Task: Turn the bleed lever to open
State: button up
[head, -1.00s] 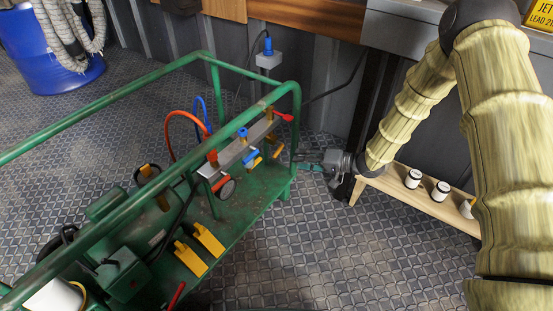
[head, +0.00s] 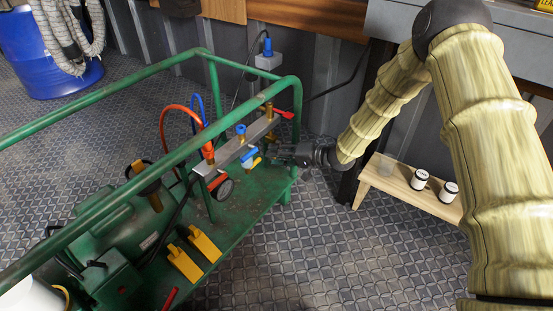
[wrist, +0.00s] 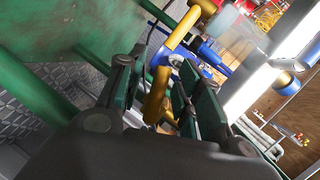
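The grey manifold bar (head: 236,150) runs along the green cart and carries valves with coloured handles. A yellow lever (wrist: 157,95) lies between my gripper's two fingers in the wrist view. In the head view a yellow handle (head: 256,163) hangs low near the bar's right end, beside a blue handle (head: 249,154). A red lever (head: 284,114) sticks out at the bar's far end. No label shows which one is the bleed lever. My gripper (head: 277,158) is just right of the low handles. Its fingers (wrist: 155,92) appear apart, around the yellow lever; firm contact is not visible.
The cart's green top rail (head: 160,163) runs close along the bar, with an upright post near my gripper. A low wooden bench (head: 402,190) with white jars stands right. Patterned floor in front is clear.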

jog(key=shift+w+a+f, duration=0.1)
jog(key=shift+a, duration=0.15)
grip_shut()
